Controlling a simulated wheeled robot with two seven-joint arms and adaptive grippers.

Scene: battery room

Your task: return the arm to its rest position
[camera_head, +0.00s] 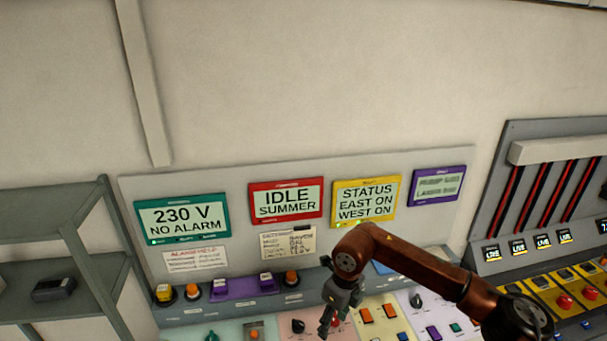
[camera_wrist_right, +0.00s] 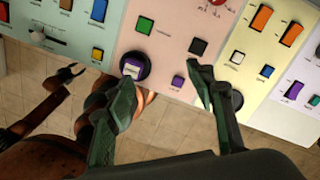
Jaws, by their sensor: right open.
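My right arm (camera_head: 430,270) is brown-red and reaches in from the lower right in the head view. Its dark grey-green gripper (camera_head: 328,322) points down in front of the control desk. In the right wrist view the two fingers (camera_wrist_right: 163,88) are apart with nothing between them.
The control desk (camera_head: 205,311) carries coloured buttons and knobs. Above it hang a green display (camera_head: 183,218), a red one (camera_head: 286,201), a yellow one (camera_head: 366,201) and a purple one (camera_head: 437,186). A grey shelf (camera_head: 50,222) stands left. Tiled floor (camera_wrist_right: 165,125) shows below the desk.

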